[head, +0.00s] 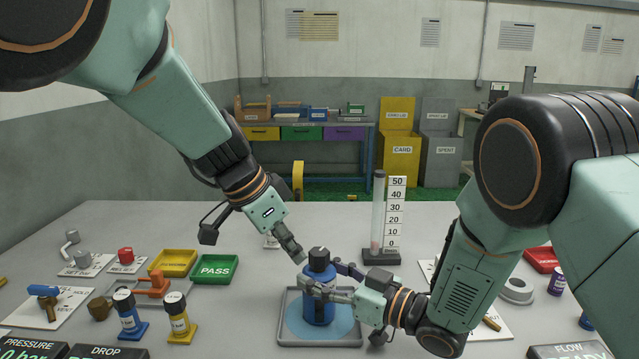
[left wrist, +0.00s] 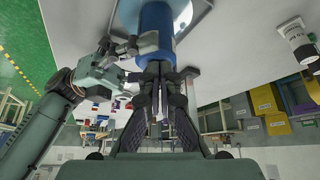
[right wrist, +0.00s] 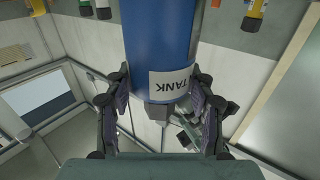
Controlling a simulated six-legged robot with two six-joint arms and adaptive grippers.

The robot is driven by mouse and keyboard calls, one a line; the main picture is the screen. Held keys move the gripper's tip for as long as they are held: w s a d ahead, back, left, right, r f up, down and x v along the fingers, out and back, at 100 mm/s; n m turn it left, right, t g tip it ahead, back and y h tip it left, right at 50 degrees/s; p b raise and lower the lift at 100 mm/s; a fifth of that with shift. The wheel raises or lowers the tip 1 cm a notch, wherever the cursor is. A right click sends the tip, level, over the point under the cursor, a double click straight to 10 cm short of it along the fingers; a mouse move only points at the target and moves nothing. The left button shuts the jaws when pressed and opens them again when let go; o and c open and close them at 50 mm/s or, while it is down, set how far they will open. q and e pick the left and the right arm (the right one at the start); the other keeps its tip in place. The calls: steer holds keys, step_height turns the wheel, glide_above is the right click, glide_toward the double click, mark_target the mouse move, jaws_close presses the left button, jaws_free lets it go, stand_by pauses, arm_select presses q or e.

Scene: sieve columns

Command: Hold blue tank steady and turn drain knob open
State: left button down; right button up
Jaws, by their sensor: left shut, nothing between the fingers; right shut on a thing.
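The blue tank (head: 319,306), with a dark cap (head: 318,258), stands upright in a shallow grey tray (head: 320,343). My right gripper (head: 328,284) is shut around the tank from the right. In the right wrist view the tank (right wrist: 160,38) is between the fingers, with a white TANK label and a small grey block (right wrist: 158,112) at its end. My left gripper (head: 300,260) is shut and empty, its tips close to the tank's upper left side. In the left wrist view its closed fingers (left wrist: 160,68) point at the tank (left wrist: 156,28); contact is unclear. I cannot clearly make out the drain knob.
A clear column with a numbered scale (head: 397,218) stands behind the tank. A red tray (head: 541,259) is right. The table's back left is clear.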

arm_select(q)
steer(key=shift+w+d, duration=0.15)
steer(key=shift+d, duration=0.3)
stand_by(0.8)
steer(key=shift+s+d+r, duration=0.1)
steer(key=shift+s+d, duration=0.25)
steer(key=shift+s, duration=0.05)
stand_by(0.3)
steer(key=shift+a, duration=0.15)
stand_by(0.3)
steer(key=shift+s+a+r, duration=0.15)
steer(key=shift+r, duration=1.3)
steer(key=shift+s+a+r, duration=0.1)
steer(key=shift+a+r, duration=0.05)
steer(key=shift+r, duration=1.3)
step_height(320, 180, down, 6)
steer(key=shift+w+a, duration=0.35)
steer(key=shift+w, duration=0.1)
